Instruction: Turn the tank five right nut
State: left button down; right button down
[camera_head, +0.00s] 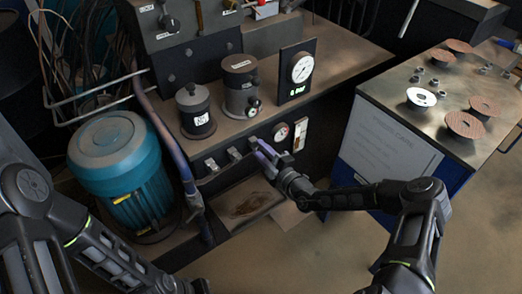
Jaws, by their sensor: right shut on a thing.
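Two dark cylindrical tanks, a left one (196,112) and a right one (240,88), stand on the machine's ledge. Several small grey fittings stick out in a row below them on the front face, among them a left one (212,165) and a middle one (234,154). My right gripper (262,150) is at the rightmost fitting, shut on what appears to be the nut there. Its fingers largely hide the nut, so its turn angle cannot be told. My left arm (95,245) runs along the lower left; its gripper is out of view.
A square gauge (301,68) stands right of the tanks, and a small round gauge (281,132) sits near my right gripper. A teal motor (114,150) and a bluish pipe (170,145) are at left. A side table (395,85) at right carries several discs and nuts.

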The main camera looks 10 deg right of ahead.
jog(key=c, duration=1.1)
grip_release()
jog(key=v, duration=0.8)
